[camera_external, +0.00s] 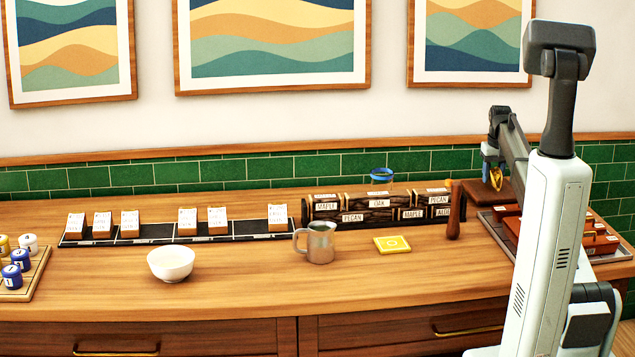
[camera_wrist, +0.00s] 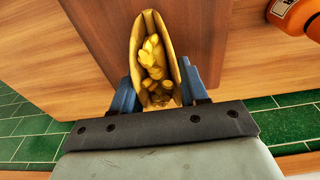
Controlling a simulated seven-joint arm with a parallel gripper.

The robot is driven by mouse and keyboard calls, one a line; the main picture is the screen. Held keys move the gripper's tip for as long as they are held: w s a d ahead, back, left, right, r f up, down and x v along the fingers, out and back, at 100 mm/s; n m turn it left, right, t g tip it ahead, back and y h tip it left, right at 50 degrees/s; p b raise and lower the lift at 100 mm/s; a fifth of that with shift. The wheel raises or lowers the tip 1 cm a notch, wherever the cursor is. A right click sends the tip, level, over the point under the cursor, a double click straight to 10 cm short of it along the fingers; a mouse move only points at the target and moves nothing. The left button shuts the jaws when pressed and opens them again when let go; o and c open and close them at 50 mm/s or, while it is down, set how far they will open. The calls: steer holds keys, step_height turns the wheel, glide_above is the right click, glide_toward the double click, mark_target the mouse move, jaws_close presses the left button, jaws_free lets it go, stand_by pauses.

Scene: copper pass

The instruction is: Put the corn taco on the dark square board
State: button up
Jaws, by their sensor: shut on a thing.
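The corn taco (camera_wrist: 157,60) is a yellow folded shell with lumpy yellow filling, upright between the two blue fingers of my gripper (camera_wrist: 158,95) in the wrist view. My gripper (camera_external: 493,160) is shut on it. In the external view the taco (camera_external: 496,179) shows small below the fingers, at the back right of the counter. The dark square board (camera_external: 462,188) lies beneath it, partly hidden by my arm. In the wrist view the brown board (camera_wrist: 205,20) is behind the taco. I cannot tell whether the taco touches the board.
A tray (camera_external: 492,226) with reddish-brown blocks sits to the right, close to the board. A dark wooden pepper-mill-like post (camera_external: 453,212) and a labelled rack (camera_external: 385,207) stand left of it. An orange rounded thing (camera_wrist: 297,14) shows in the wrist view. Green tiled wall (camera_external: 330,165) is behind.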

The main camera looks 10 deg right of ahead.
mark_target(495, 170)
steer(key=shift+f, duration=0.45)
steer(key=o, duration=1.1)
steer(key=shift+f, duration=0.1)
steer(key=r, duration=0.4)
steer(key=s+r, duration=0.1)
steer(key=r, duration=0.7)
steer(key=shift+s+r, duration=0.1)
steer(key=shift+s, duration=0.15)
